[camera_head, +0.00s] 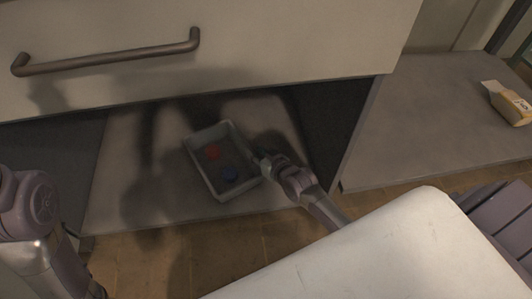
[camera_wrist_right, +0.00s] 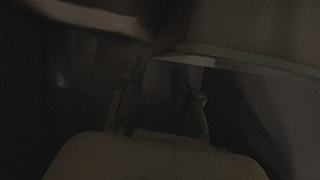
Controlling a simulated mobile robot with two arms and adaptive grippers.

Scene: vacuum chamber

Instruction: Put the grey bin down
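The grey bin (camera_head: 190,150) is a small open box under the drawer front, over the cabinet's floor panel. It looks roughly level and seems to rest there, though shadow makes contact hard to judge. My right gripper (camera_head: 258,162) is at the bin's right wall. In the dark right wrist view its two fingers (camera_wrist_right: 160,95) stand apart, with a pale edge just beyond them. My left arm shows at the lower left; its gripper is out of view.
The drawer front (camera_head: 220,60) with a bar handle (camera_head: 105,52) overhangs the bin. A dark side panel (camera_head: 330,125) stands to its right. A yellowish packet (camera_head: 510,104) lies on the grey surface (camera_head: 430,120) at the right. The panel left of the bin is clear.

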